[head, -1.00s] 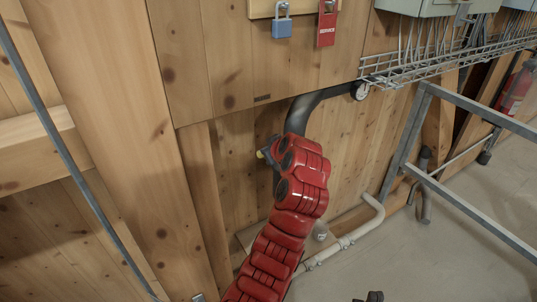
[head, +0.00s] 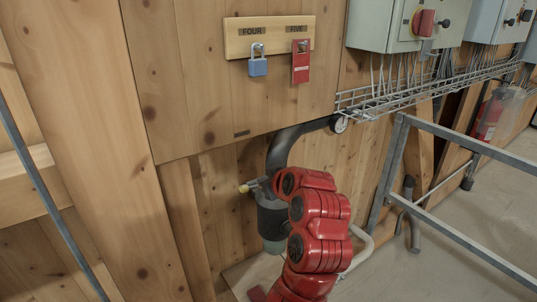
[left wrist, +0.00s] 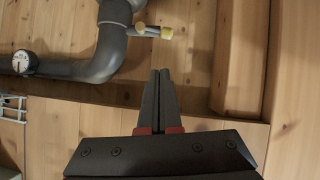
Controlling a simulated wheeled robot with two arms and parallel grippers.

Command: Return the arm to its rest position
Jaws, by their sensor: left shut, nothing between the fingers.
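My left arm, red and jointed (head: 318,232), comes up from the bottom of the head view in front of the wooden wall. Its gripper fingers are hidden or not clear there. In the left wrist view my left gripper (left wrist: 159,74) shows two dark fingers closed together with nothing between them. They are apart from the grey pipe (left wrist: 105,52) and the yellow-ended valve handle (left wrist: 151,31), which appear beyond the fingertips. My right gripper is not in view.
A dark curved pipe (head: 281,150) runs down the wall behind my arm. A blue padlock (head: 258,66) and a red tag (head: 301,66) hang on a board (head: 241,38). A wire cable tray (head: 395,96) and a metal rail frame (head: 470,152) stand right. Floor at far right is clear.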

